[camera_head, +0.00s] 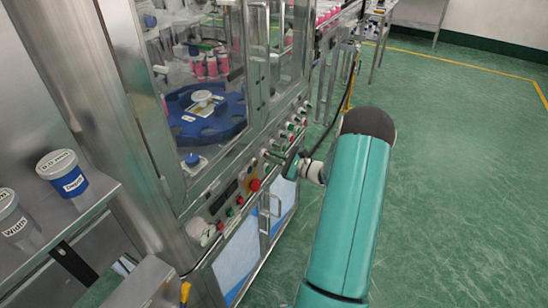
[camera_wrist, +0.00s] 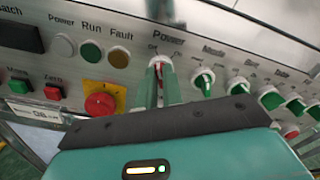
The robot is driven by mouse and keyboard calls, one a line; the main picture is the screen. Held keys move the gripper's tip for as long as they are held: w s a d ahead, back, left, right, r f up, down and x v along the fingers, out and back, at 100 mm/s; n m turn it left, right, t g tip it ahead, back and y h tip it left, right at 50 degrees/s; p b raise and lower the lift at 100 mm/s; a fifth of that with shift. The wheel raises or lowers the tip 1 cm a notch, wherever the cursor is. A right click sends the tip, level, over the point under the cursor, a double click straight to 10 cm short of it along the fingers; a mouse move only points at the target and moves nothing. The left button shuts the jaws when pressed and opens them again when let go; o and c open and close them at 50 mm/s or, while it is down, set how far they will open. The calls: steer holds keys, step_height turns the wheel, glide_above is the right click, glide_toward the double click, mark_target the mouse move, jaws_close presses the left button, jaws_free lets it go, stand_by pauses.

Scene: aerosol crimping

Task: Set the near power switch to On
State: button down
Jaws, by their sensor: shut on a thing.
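The power switch (camera_wrist: 160,70) is on the machine's grey control panel, under the label "Power" in the wrist view. Only a little of it shows between my fingers, with some red there, and its setting cannot be read. My gripper (camera_wrist: 159,82) is shut on the power switch, with a finger on either side of it. In the head view, my gripper (camera_head: 293,166) is at the panel on the machine's front, and my arm hides part of that area.
Several green switches, one a mode switch (camera_wrist: 204,80), are in a row to the right. A red emergency knob (camera_wrist: 100,104) on a yellow plate is close on the left, with indicator lamps (camera_wrist: 90,52) above. Green floor (camera_head: 455,160) is open to the right.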

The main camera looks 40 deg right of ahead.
steer(key=m, duration=1.1)
steer(key=shift+d+m, duration=0.3)
stand_by(0.3)
steer(key=c, duration=1.5)
jaws_free()
steer(key=shift+c, duration=0.2)
steer(key=v, duration=1.3)
steer(key=shift+s, duration=0.35)
